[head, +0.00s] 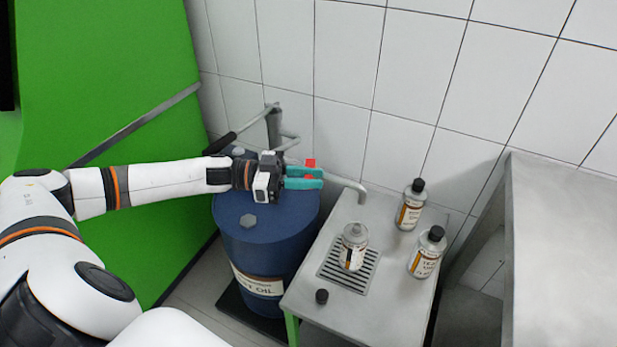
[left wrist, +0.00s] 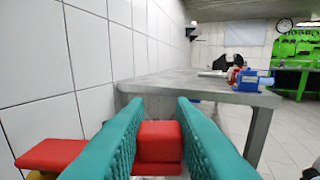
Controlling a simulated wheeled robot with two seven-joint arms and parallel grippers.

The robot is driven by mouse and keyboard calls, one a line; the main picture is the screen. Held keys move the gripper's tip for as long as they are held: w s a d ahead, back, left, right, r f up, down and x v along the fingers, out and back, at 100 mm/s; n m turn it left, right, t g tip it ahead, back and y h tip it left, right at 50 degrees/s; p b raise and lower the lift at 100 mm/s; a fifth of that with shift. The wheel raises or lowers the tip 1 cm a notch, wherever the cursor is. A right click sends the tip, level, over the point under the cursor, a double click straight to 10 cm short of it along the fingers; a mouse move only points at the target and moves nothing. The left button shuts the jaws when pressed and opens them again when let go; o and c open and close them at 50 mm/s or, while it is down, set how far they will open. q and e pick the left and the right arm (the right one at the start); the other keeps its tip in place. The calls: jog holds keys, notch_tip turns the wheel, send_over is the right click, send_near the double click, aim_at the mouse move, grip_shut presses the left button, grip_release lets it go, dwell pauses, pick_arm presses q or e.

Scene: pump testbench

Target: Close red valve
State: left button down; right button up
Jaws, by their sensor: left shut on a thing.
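The red valve (head: 310,164) sits on the pipe of the pump above the blue drum (head: 262,232). In the left wrist view its red handle (left wrist: 158,141) lies between the teal fingers of my left gripper, and another red part (left wrist: 50,154) shows to the left of the fingers. My left gripper (head: 304,178) is shut on the valve handle; its fingers hide much of the valve in the head view. The pump spout (head: 347,185) reaches right over the steel table. My right gripper is not in view.
An open-topped can (head: 354,246) stands on the drain grate of the small steel table (head: 325,297). A loose black cap (head: 322,296) lies near its front. Two capped bottles (head: 411,205) (head: 427,252) stand at the right. A larger steel table (head: 565,240) is farther right; a tiled wall is behind.

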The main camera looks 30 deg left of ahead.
pick_arm(q)
jog(key=c, duration=1.2)
grip_release()
jog(key=b+v, duration=0.1)
jog(key=v, duration=1.1)
jog(key=shift+b, duration=0.35)
